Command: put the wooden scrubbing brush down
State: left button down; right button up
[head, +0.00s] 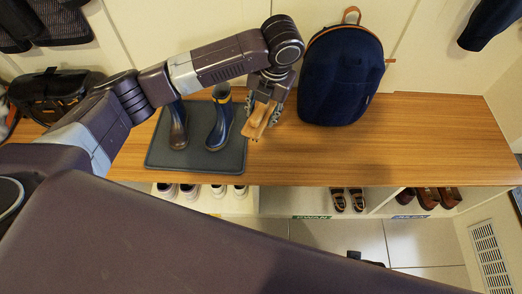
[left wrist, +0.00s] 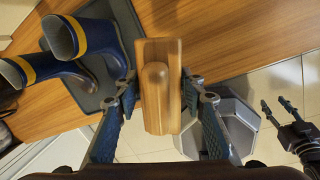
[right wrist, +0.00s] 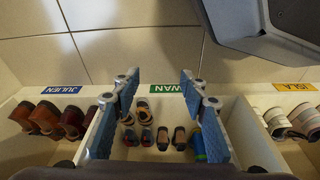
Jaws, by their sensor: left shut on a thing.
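The wooden scrubbing brush (head: 258,122) is a light tan block, held between the fingers of my left gripper (head: 263,108). In the left wrist view the brush (left wrist: 155,110) stands lengthwise between the two fingers, with a rounded knob on its face. It is over the wooden bench (head: 430,135), just right of the grey boot mat (head: 200,160). I cannot tell whether it touches the bench. My right gripper (right wrist: 158,88) is open and empty above the cubbies under the bench; it also shows in the left wrist view (left wrist: 276,108).
Dark blue boots (head: 220,120) stand on the mat, left of the brush. A navy backpack (head: 340,75) stands to the right. The bench is clear farther right and along its front. Cubbies below hold shoes, including brown sandals (head: 347,199) and white shoes (head: 218,190).

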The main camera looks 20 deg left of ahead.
pick_arm(q)
jog(key=b, duration=0.3)
send_over(260, 151)
jog(key=f, duration=1.2)
jog(key=shift+d+f, duration=0.2)
jog(key=shift+d, duration=0.1)
notch_tip(260, 151, down, 4)
jog(key=shift+s+f+b, duration=0.1)
jog(key=shift+b, duration=0.25)
jog(key=shift+f, duration=0.2)
pick_arm(e)
notch_tip(260, 151, up, 14)
jog(key=w, duration=0.2)
jog(key=shift+t, duration=0.4)
pick_arm(q)
jog(key=shift+f, duration=0.2)
jog(key=c, duration=1.2)
grip_release()
jog(key=shift+c, duration=0.2)
